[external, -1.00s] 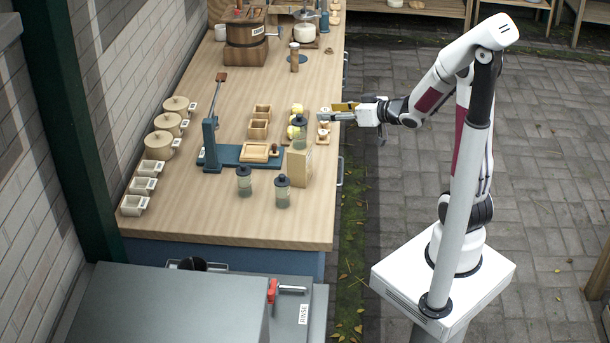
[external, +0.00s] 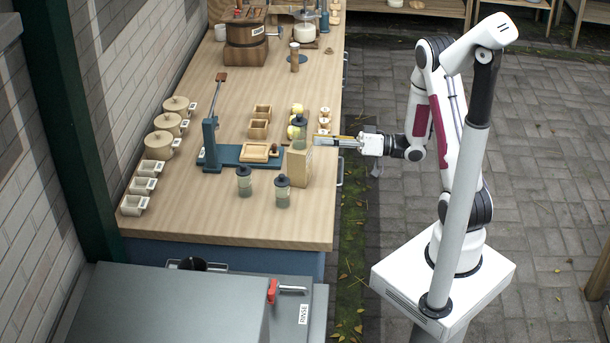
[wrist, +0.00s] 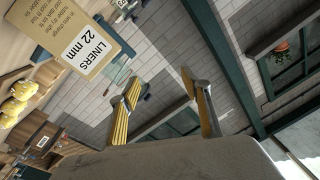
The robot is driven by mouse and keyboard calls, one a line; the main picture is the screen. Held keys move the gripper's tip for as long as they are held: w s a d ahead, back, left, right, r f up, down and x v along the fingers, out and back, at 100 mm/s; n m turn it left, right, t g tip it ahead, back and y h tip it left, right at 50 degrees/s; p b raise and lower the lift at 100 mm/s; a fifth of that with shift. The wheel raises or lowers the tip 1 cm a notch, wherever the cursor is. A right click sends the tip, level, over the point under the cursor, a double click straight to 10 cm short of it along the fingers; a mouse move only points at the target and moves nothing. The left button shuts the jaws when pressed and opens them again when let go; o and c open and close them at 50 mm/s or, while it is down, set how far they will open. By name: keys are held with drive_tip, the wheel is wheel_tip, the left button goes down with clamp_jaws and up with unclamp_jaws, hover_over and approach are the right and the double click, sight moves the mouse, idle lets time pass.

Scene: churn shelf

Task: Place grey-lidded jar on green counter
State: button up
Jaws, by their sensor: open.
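Three jars with dark grey lids are in the external view. The other two, the left jar (external: 244,182) and the right jar (external: 282,192), stand on the wooden counter. My gripper (external: 324,141) is open and empty, just right of the tan box near its top. In the wrist view the open fingers (wrist: 165,100) have nothing between them, and the box (wrist: 80,38) reads "LINERS 22 mm". I cannot tell for certain which surface is the green counter.
The wooden counter (external: 225,220) holds a blue press (external: 211,145), lidded pots (external: 160,145) and small cups (external: 135,205) on its left. A grey-green unit (external: 170,305) with a "RINSE" label stands at the front. The wooden counter's front strip is clear.

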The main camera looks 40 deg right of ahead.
sight(283, 193)
drive_tip(key=a+f+n+g, duration=0.1)
drive_tip(key=f+n, duration=0.1)
drive_tip(key=f, duration=0.2)
drive_tip(key=s+a+f+n, duration=0.1)
drive_tip(key=f+n, duration=0.1)
drive_tip(key=f, duration=0.2)
drive_tip(key=s+a+f+n+g, duration=0.1)
drive_tip(key=f+n, duration=0.2)
drive_tip(key=f, duration=0.1)
drive_tip(key=shift+s+f+g+y, duration=0.15)
drive_tip(key=shift+f+g+y, duration=0.15)
drive_tip(key=shift+f, duration=0.05)
drive_tip(key=shift+a, duration=0.1)
drive_tip(key=shift+x, duration=1.25)
drive_tip(key=shift+f+x, duration=0.15)
drive_tip(key=shift+x, duration=0.6)
drive_tip(key=shift+f+x, duration=0.15)
drive_tip(key=shift+x, duration=1.7)
clamp_jaws()
